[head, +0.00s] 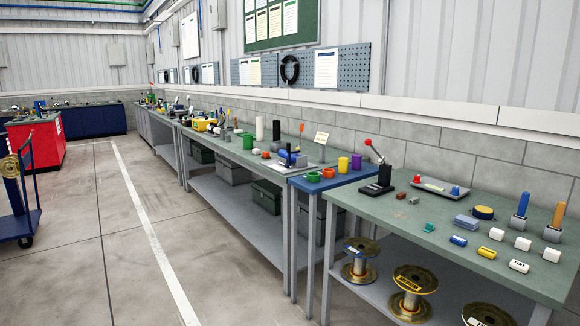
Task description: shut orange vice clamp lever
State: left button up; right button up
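Neither of my grippers is in view. I cannot clearly pick out an orange vice clamp lever. A small blue vice-like tool (291,158) sits on the long green bench, too small to read in detail. A thin upright piece with an orange tip (302,129) stands just behind it; I cannot tell whether the two are joined. On the nearer bench, a black device (379,182) has a raised, tilted lever with a red knob (368,142). An orange upright piece (558,216) stands in a grey block at the far right.
The near green bench (450,250) holds several small blocks, cylinders and a grey tray (441,188). Wire spools (413,293) stand on its lower shelf. Colored cups stand on a blue-topped section (330,182). A blue cart (20,215) is at left. The floor before the benches is open.

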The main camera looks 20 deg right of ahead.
aim_at(302, 129)
jog(key=i+j+z, duration=0.2)
jog(key=i, duration=0.8)
jog(key=i+l, duration=0.05)
